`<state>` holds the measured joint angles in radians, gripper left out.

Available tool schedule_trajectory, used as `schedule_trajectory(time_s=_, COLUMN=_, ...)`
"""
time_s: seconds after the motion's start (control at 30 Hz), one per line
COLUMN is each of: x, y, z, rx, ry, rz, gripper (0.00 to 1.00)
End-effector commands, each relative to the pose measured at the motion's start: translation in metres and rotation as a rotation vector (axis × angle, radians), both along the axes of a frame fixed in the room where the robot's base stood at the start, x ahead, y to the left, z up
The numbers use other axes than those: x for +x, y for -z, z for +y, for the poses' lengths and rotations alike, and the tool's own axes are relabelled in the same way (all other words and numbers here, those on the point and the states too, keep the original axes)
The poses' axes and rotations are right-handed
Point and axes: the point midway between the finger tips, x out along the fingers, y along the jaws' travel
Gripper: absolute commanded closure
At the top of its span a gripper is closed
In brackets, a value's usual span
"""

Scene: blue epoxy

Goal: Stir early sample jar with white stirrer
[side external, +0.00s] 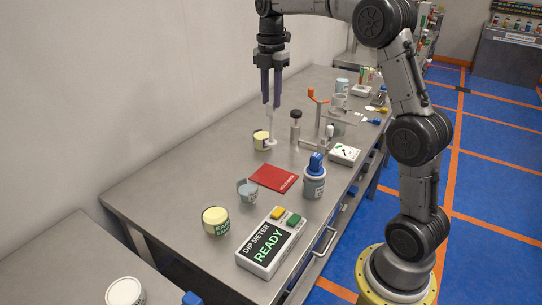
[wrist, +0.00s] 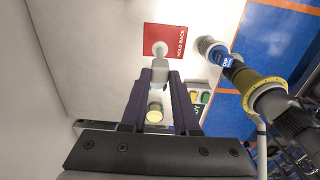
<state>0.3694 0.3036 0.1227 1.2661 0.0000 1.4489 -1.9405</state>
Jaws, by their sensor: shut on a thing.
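My gripper (side external: 272,104) points down over the far half of the bench, shut on the white stirrer (side external: 271,128). The stirrer hangs upright, its wide pale lower end beside a small jar with pale yellow top (side external: 260,140); I cannot tell if they touch. In the wrist view my gripper (wrist: 160,82) holds the stirrer (wrist: 159,68), its end seen against the red card. The early sample jar (side external: 215,222), with a pale yellow top and a partly readable green label, stands at the near left of the bench, apart from the stirrer. A yellow-topped jar (wrist: 154,112) shows between my fingers.
The red "HOLD BACK" card (side external: 274,177) lies mid-bench. A grey cup (side external: 248,191), a blue-capped jar (side external: 314,182) and the dip meter (side external: 270,246), reading READY, stand nearer. A stand with an orange top (side external: 318,97) and other labware are behind. The bench's left side is clear.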

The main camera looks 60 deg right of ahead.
Motion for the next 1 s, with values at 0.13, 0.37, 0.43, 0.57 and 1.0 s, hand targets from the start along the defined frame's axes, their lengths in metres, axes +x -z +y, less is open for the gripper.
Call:
schedule_trajectory(time_s=0.13, x=0.0, y=0.0, z=0.0, rx=0.0, ry=0.0, rz=0.0, gripper=1.0)
schedule_trajectory(time_s=0.37, x=0.001, y=0.003, z=0.009, rx=0.001, ry=0.007, rz=0.002, gripper=1.0)
schedule_trajectory(time_s=0.43, x=0.004, y=0.003, z=0.024, rx=0.001, ry=-0.02, rz=0.002, gripper=1.0)
schedule_trajectory(time_s=0.57, x=0.011, y=0.004, z=0.071, rx=0.002, ry=-0.11, rz=0.005, gripper=1.0)
schedule_trajectory(time_s=1.0, x=0.001, y=0.001, z=0.234, rx=0.0, ry=-0.466, rz=0.003, gripper=1.0)
